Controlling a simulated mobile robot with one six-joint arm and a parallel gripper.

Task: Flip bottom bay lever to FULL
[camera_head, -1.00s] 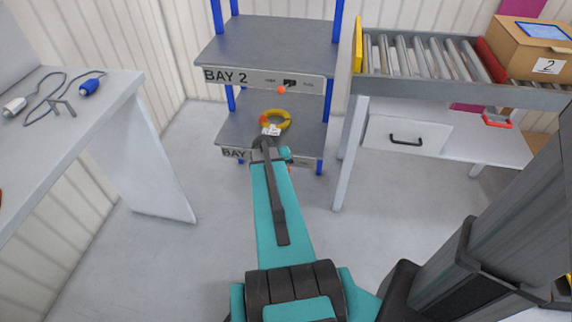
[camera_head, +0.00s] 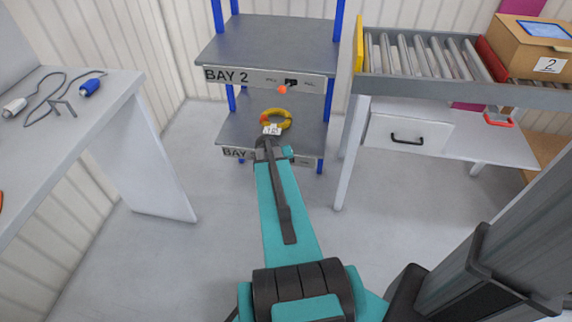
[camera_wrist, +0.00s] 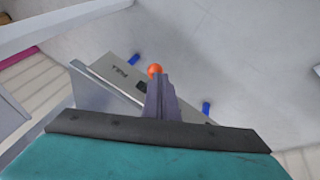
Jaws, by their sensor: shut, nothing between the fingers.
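The bottom bay's label strip (camera_head: 233,153) shows at the edge of the lower shelf, mostly covered by my arm in the head view. In the wrist view the strip (camera_wrist: 118,72) runs diagonally, with the word FULL upside down on its left part and a dark slot beside my fingers. The lever's orange knob (camera_wrist: 155,70) is right at the tips of my gripper (camera_wrist: 160,82); I cannot tell whether they touch. My gripper is shut and empty. In the head view the bottom lever and my fingertips are hidden behind my arm.
A yellow cable coil (camera_head: 277,119) with a white tag lies on the lower shelf. The BAY 2 strip (camera_head: 265,79) above has its own orange-knobbed lever (camera_head: 282,89). A roller conveyor (camera_head: 430,60) stands right, a white table (camera_head: 100,90) left. The floor between is clear.

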